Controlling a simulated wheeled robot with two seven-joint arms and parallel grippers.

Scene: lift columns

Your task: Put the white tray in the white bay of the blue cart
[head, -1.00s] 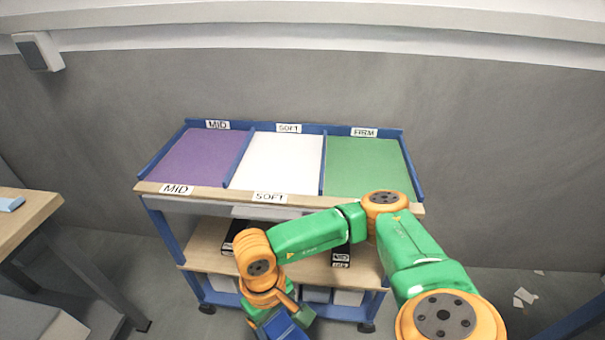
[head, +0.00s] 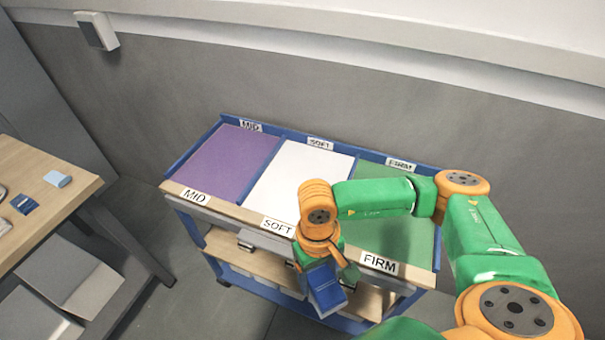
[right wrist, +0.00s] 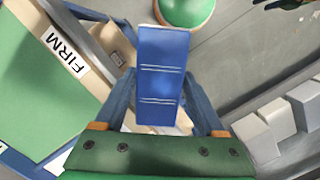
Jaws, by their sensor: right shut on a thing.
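The blue cart (head: 204,143) stands against the wall with three bays on top: purple at left, white (head: 300,172) in the middle, green (head: 402,236) at right. The white bay is labelled SOFT and its visible surface is bare. My right gripper (head: 328,283) hangs in front of the cart's front edge, between the SOFT and FIRM labels. It is shut on a blue block with pale lines, seen between the fingers in the right wrist view (right wrist: 161,80). I cannot make out a white tray. My left gripper is not in view.
A wooden table (head: 62,158) at the left carries small blue items. Pale boxes (head: 85,290) stand beneath it. The cart's lower wooden shelf (head: 245,258) is partly hidden by my arm. Bare floor lies between table and cart.

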